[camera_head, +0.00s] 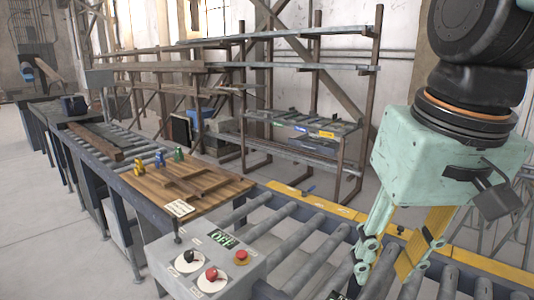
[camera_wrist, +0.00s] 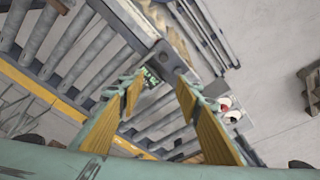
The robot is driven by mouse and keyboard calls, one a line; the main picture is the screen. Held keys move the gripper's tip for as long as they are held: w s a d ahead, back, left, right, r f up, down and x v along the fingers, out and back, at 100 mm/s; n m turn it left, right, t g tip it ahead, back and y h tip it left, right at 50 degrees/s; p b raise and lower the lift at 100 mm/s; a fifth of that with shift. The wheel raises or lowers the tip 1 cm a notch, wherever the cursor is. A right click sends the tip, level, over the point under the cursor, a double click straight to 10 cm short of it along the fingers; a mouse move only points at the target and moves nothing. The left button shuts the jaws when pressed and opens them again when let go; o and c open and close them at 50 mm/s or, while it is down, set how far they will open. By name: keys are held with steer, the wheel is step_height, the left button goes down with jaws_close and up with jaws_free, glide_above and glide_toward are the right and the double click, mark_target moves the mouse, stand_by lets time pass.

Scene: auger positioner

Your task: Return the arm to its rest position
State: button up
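My gripper (camera_head: 388,268) is at the right of the head view, pointing down above the roller conveyor (camera_head: 318,238), to the right of the control box. Its pale green fingers with yellow pads stand apart, with nothing between them. In the wrist view my gripper (camera_wrist: 158,82) also shows open and empty, with the rollers and part of the control box in the gap beyond the fingertips. The arm above it runs out of the picture at the upper right.
The grey control box (camera_head: 176,263) has an OFF display (camera_head: 222,239), black and red knobs and a red button. A wooden board (camera_head: 185,182) on the conveyor bears several small coloured figures. A metal shelf rack (camera_head: 300,125) stands behind. Grey floor is clear at the left.

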steer(key=s+d+f+t+b, duration=0.1)
steer(key=s+d+f, duration=0.2)
steer(key=s, duration=0.5)
steer(key=shift+d+f+b, duration=0.15)
steer(key=shift+f+b, duration=0.2)
steer(key=shift+f, duration=0.15)
steer(key=shift+f, duration=0.15)
steer(key=shift+s+f+b, duration=0.1)
steer(key=shift+f+b, duration=1.6)
steer(key=shift+b, duration=0.15)
steer(key=shift+f, duration=0.15)
step_height(320, 180, down, 9)
steer(key=b, duration=0.9)
step_height(320, 180, up, 16)
steer(key=p, duration=1.5)
steer(key=shift+p, duration=0.4)
steer(key=shift+d, duration=0.1)
